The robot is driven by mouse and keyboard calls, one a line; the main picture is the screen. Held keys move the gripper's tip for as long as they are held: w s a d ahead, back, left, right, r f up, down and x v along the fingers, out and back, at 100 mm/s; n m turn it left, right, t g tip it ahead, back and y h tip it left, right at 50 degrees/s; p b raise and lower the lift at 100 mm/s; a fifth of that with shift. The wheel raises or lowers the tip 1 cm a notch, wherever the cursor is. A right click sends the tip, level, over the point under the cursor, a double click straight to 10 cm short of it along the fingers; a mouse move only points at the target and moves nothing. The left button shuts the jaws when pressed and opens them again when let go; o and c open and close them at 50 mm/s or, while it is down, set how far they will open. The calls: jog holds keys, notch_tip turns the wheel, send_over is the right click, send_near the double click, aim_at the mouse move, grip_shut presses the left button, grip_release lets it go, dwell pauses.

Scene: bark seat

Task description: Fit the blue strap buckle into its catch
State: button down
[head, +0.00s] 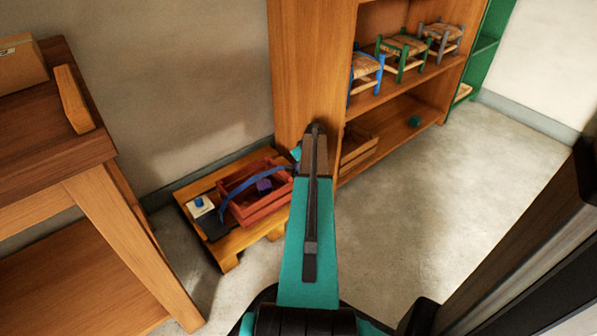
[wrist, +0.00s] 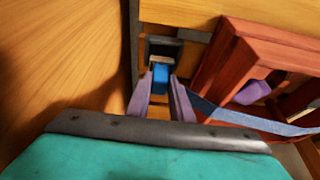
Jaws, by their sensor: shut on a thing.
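In the wrist view my gripper (wrist: 161,80) is shut on the blue buckle (wrist: 161,79), with one finger on each side of it. The buckle's grey end points at the dark opening of the grey-framed catch (wrist: 163,46). The end overlaps the catch's near edge in the picture; I cannot tell whether it is inside. The blue strap (wrist: 250,121) runs off to the right from beside the right finger. In the head view the strap (head: 252,177) arches over the red crate toward my gripper. My arm hides the buckle and catch there.
The red crate (head: 262,213) stands on a wooden pallet (head: 243,239) and holds a purple thing (head: 264,185). A white block with a blue top (head: 200,207) lies at the pallet's left. A shelf unit (head: 303,75) rises close behind my arm; a workbench (head: 60,150) stands left. Floor at right is clear.

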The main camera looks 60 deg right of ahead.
jog(key=shift+f, duration=0.1)
jog(key=shift+f+b, duration=1.05)
jog(key=shift+f, duration=0.6)
jog(key=shift+f, duration=0.3)
jog(key=c, duration=1.6)
grip_release()
jog(key=shift+o, duration=0.2)
jog(key=shift+r, duration=0.35)
jog(key=p+v, duration=0.4)
jog(key=v, duration=0.8)
jog(key=shift+w+a, duration=0.1)
jog(key=shift+a, duration=0.1)
